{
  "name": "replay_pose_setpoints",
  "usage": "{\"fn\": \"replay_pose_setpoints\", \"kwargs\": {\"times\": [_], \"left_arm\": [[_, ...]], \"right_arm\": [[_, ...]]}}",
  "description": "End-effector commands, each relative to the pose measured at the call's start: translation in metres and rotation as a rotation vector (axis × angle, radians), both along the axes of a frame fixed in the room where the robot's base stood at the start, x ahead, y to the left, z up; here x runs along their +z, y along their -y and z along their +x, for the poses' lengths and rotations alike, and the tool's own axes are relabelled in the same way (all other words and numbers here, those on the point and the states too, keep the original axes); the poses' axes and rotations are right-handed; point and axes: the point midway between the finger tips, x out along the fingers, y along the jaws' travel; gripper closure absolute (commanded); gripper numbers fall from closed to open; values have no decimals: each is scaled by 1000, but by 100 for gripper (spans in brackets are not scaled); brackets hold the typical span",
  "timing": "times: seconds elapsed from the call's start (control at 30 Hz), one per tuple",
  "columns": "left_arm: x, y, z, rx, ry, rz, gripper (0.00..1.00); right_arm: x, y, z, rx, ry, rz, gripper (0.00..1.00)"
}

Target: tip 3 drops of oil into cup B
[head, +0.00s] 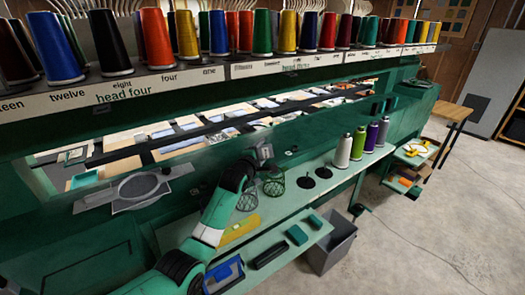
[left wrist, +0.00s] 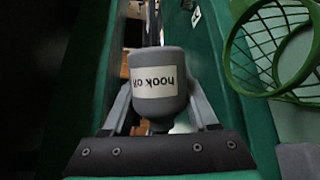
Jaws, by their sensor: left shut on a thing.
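My left gripper (head: 265,154) is over the back of the green shelf, close to the machine's front face. In the left wrist view its two grey fingers (left wrist: 160,112) are shut on a grey bottle (left wrist: 158,62). The bottle's white label reads "hook o…" upside down in that view, with its end hidden. I cannot tell how far the bottle is tilted, and no drops show. No cup marked B can be made out. My right gripper is not in view.
Thread cones (head: 343,151) stand further right on the shelf (head: 290,212). A round hoop frame (head: 139,187) is at left. A grey bin (head: 332,246) stands below.

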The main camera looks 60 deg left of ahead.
Motion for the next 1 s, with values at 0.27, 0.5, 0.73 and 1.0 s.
{"fn": "replay_pose_setpoints", "kwargs": {"times": [0.27,0.5,0.73,1.0], "left_arm": [[9,0,0,0,-84,41,98],[-3,-2,-4,-1,-407,205,98],[-2,-2,-4,-1,-419,212,98],[28,-1,-2,-2,-869,441,98]], "right_arm": [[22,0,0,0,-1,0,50],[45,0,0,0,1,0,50],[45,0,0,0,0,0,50],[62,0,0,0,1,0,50]]}}
